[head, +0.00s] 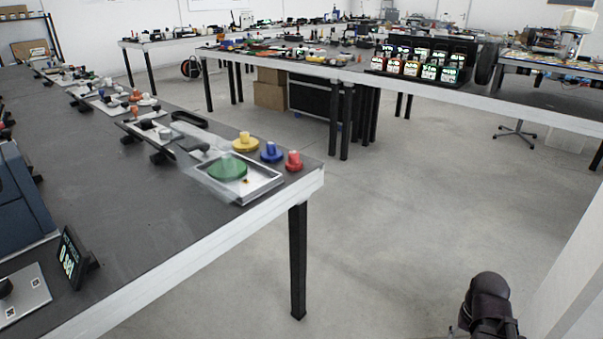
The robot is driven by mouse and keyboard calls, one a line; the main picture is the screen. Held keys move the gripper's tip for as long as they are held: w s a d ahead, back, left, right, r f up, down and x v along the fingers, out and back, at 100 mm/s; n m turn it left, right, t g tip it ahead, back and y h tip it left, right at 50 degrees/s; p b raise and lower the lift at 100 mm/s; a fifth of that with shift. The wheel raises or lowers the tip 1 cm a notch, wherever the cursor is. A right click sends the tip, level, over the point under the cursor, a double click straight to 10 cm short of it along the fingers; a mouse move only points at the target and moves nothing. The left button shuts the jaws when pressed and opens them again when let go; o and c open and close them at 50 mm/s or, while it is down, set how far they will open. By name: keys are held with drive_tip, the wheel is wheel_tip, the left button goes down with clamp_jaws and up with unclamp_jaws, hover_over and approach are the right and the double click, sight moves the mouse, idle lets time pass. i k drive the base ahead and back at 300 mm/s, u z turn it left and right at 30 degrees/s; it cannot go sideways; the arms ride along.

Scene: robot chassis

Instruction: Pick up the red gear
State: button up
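The red gear (293,161) stands on the dark tabletop close to the near right corner of the table. A blue gear (271,153) is just left of it, and a yellow gear (245,144) is further left. A large green disc (227,169) lies in the tray beside them. Part of my arm shows at the bottom right, over the floor and well away from the table. My gripper's fingers cannot be made out, so I cannot tell whether it is open or shut.
A metal-rimmed tray (262,188) sits at the table (150,205) edge in front of the gears. A small digital display (71,258) stands at the near left. Floor (400,200) between this table and the back tables is clear. A white wall or pillar is at far right.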

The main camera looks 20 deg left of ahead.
sight(294, 164)
drive_tip(key=k, duration=1.35)
drive_tip(key=u, duration=1.25)
drive_tip(key=i, duration=1)
drive_tip(key=z, duration=0.1)
